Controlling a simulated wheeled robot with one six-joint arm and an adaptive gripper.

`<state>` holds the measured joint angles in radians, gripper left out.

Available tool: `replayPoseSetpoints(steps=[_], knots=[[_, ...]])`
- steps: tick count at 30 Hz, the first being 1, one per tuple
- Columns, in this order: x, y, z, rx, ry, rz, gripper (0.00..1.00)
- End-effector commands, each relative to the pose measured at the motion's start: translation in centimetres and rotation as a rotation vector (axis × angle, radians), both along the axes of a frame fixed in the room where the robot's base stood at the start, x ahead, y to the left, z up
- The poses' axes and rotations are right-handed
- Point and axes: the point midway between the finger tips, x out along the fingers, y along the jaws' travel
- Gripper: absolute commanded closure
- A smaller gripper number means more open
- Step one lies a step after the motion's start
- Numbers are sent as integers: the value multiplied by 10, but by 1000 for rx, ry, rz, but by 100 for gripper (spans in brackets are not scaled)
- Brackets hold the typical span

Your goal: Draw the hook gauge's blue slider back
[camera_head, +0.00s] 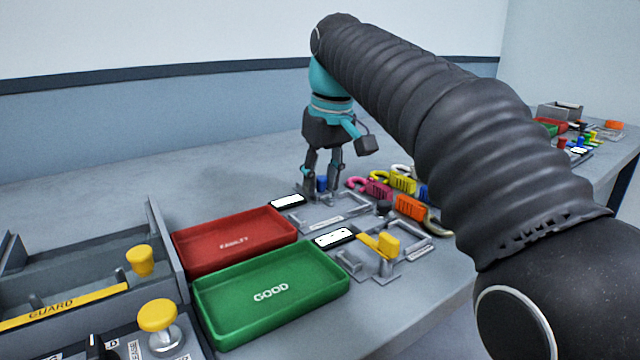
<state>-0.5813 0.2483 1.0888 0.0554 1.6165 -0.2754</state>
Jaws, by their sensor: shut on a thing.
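The blue slider (322,183) is a small blue knob on the hook gauge (325,215), a flat grey fixture on the bench. My gripper (321,190) points down over the gauge's far end, its fingers on either side of the blue slider and shut on it. The fingertips and the slider's lower part are partly hidden. I cannot see a hook in the gauge clearly.
A red FAULTY tray (236,238) and a green GOOD tray (270,292) stand to the left. Coloured hooks, including an orange one (410,207), lie to the right. A yellow-edged guard box (75,302) is far left.

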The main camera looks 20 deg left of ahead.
Motion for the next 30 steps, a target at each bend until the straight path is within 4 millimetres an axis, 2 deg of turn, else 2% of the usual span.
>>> replayPoseSetpoints(steps=[6,7,17,30], knots=[[1,2,1,5,-5,1,87],[1,2,1,5,-5,1,58],[1,0,3,3,-4,-1,58],[1,0,33,3,-4,-1,58]])
